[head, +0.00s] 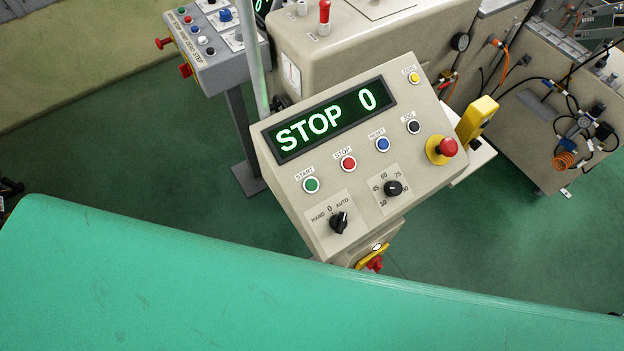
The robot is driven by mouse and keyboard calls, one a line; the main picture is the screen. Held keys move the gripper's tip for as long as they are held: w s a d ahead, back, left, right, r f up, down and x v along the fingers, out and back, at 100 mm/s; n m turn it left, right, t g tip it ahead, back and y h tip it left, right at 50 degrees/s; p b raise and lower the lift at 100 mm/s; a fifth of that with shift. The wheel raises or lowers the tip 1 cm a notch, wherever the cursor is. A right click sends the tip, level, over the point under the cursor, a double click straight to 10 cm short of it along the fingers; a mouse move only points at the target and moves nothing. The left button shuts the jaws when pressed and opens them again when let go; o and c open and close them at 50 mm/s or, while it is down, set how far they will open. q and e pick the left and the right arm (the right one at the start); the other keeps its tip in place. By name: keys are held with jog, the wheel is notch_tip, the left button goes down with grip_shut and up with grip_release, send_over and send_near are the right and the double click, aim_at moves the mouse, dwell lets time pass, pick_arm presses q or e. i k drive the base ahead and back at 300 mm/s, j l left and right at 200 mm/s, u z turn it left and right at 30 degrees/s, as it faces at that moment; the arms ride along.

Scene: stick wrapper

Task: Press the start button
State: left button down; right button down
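The green start button (311,185) sits on the sloped face of a beige control panel (290,212), under a label reading START. The panel's display (330,118) reads "STOP 0" in green. Right of the start button are a red stop button (348,163), a blue reset button (383,144) and a black jog button (413,127). Neither of my grippers shows in the head view.
A red emergency knob (447,147) stands out at the panel's right. A black selector knob (339,222) and a speed dial (393,188) sit below the buttons. A green surface (200,280) fills the foreground. A grey control box (215,45) stands behind left.

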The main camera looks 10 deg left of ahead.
aim_at(311, 185)
jog(key=l+u, duration=0.2)
jog(key=l, duration=0.3)
jog(key=l+u, duration=0.15)
jog(key=l, duration=0.3)
jog(key=k+l+u, duration=0.2)
jog(key=l, duration=0.25)
jog(key=l+u, duration=0.15)
jog(key=l, duration=0.35)
jog(key=k+l+u, duration=0.2)
jog(key=l, duration=0.25)
jog(key=l+u, duration=0.15)
jog(key=l, duration=0.3)
jog(key=k, duration=0.05)
